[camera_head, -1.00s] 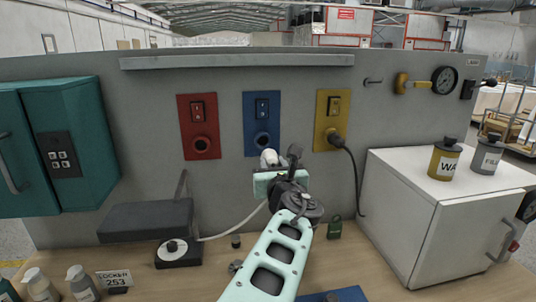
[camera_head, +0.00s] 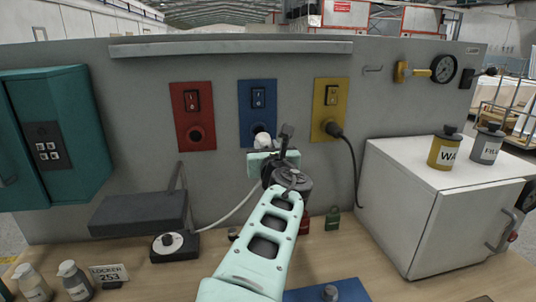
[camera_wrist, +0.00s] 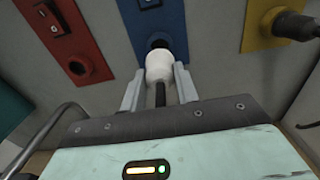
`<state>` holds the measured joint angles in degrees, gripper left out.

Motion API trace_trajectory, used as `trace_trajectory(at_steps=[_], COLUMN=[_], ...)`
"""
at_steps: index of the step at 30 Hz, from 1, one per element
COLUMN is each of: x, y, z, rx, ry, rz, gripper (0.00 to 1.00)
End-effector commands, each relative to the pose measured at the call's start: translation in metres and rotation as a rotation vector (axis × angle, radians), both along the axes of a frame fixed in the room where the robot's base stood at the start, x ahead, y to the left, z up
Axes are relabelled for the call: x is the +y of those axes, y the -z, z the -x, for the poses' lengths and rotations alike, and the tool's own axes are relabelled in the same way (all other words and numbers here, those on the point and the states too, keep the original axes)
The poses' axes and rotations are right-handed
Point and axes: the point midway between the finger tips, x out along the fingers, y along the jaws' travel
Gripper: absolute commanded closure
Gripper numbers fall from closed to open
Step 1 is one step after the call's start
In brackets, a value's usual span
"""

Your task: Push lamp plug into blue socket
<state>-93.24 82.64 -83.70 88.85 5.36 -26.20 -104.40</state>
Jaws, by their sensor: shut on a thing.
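The blue socket panel (camera_head: 257,96) is on the grey wall between a red and a yellow one, with a switch above its round dark hole. The white lamp plug (camera_wrist: 159,66) is held between the two fingers of my gripper (camera_wrist: 159,84), which is shut on it. In the wrist view the plug's front is at the blue panel's dark socket (camera_wrist: 158,43); I cannot tell how deep it sits. In the head view the plug (camera_head: 263,141) covers the lower part of the socket. A pale cord (camera_head: 232,208) runs to the dark lamp (camera_head: 142,212) on the bench.
The red panel (camera_head: 193,117) has an empty socket. The yellow panel (camera_head: 329,110) has a black plug (camera_head: 334,130) with a hanging cable. A white cabinet (camera_head: 400,205) with two bottles stands right, a teal box (camera_head: 75,150) left. A green padlock (camera_head: 332,219) lies right of my arm.

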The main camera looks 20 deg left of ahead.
Motion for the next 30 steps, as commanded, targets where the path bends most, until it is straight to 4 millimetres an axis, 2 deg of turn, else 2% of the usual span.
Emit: trace_trajectory(at_steps=[4,11,30], x=[0.007,0.013,0.015], y=[0.001,0.0,0.0], z=[-0.012,-0.023,-0.025], rx=[0.0,-0.001,-0.001], ry=[0.0,0.0,0.0], rz=[-0.001,-0.001,-0.001], gripper=[0.93,0.93,0.93])
